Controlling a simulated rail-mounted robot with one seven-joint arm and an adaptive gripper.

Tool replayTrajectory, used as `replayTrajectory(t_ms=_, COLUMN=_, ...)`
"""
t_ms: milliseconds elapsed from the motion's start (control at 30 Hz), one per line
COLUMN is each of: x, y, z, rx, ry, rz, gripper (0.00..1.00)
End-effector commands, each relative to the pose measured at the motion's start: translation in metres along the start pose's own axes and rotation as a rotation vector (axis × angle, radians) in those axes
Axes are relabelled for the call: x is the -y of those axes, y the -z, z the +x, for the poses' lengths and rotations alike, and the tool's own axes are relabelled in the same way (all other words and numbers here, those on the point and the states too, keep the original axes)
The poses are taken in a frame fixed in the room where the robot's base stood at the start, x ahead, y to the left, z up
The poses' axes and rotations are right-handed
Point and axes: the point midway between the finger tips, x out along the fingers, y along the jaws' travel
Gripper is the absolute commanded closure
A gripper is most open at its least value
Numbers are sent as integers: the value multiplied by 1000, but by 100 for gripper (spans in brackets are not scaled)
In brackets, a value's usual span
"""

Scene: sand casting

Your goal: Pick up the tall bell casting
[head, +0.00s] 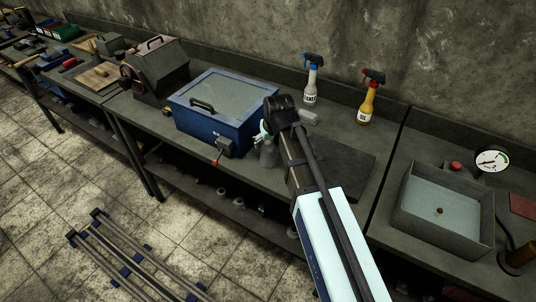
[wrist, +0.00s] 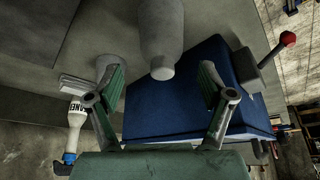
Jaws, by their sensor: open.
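A grey bell-shaped casting (wrist: 161,35) shows in the wrist view at the top centre, its narrow knobbed end pointing down the picture. My gripper (wrist: 158,74) is open and empty, with one green finger on each side of the casting's knobbed end in the picture. I see no contact between the fingers and the casting, and cannot tell the exact gap. In the head view a grey casting (head: 268,155) stands on the bench by the blue cabinet's right front corner, partly hidden by my gripper (head: 264,135).
The blue cabinet (head: 208,122) stands close beside the gripper, with a red-tipped lever (head: 215,162). A small grey block (head: 309,117) lies behind my arm. Two spray bottles (head: 311,82) (head: 369,98) stand at the back. A grey tank (head: 403,205) is to the right.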

Motion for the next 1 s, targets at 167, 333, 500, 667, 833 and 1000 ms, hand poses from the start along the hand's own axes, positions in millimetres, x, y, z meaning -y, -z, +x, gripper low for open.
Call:
replayTrajectory(t_ms=167, x=2, y=3, z=16, rx=4, ry=0, rz=0, gripper=19)
replayTrajectory(t_ms=333, x=2, y=3, z=35, rx=3, ry=0, rz=0, gripper=19)
replayTrajectory(t_ms=500, x=2, y=2, z=46, rx=2, ry=0, rz=1, gripper=19)
replayTrajectory(t_ms=667, x=2, y=2, z=48, rx=1, ry=0, rz=1, gripper=19)
replayTrajectory(t_ms=833, x=2, y=2, z=47, rx=1, ry=0, rz=1, gripper=40)
replayTrajectory(t_ms=1000, x=2, y=2, z=47, rx=1, ry=0, rz=1, gripper=92)
